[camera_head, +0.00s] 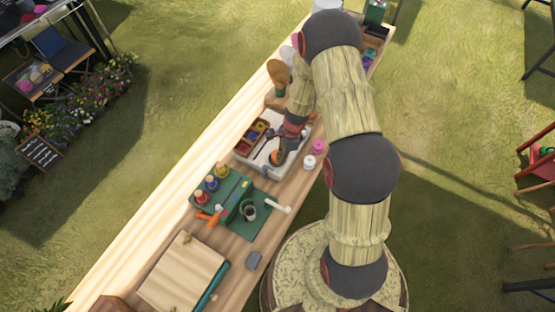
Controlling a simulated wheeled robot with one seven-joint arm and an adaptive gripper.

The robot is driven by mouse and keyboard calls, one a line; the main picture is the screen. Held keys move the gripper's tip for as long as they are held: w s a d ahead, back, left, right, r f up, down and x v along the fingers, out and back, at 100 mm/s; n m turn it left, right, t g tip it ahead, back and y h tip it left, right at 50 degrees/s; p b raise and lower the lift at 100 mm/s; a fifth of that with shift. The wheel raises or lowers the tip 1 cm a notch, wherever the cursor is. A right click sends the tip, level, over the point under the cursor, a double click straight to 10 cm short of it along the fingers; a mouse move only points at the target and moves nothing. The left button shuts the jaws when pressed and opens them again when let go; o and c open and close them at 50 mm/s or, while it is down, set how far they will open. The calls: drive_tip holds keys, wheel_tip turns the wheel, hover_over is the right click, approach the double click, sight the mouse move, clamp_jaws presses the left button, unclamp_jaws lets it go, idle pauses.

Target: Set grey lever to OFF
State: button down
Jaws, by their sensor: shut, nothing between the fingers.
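A green box (222,190) stands on the long wooden table, with several coloured knobs on top and an orange lever (210,215) at its front. A pale lever-like handle (278,207) sticks out to the right beside a dark grey ring-shaped part (249,211). I cannot tell for certain which part is the grey lever, nor read any OFF mark. My gripper (279,153) is shut and empty. It points down over the white tray, behind the green box and apart from it. Its fingertips are small and hard to make out.
A wooden board (183,272) and a small grey block (254,260) lie nearer. The table's left strip is clear. My arm covers part of the table's right edge.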

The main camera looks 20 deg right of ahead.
drive_tip(key=d+r, duration=0.3)
drive_tip(key=r, duration=0.6)
drive_tip(key=shift+s+r, duration=0.35)
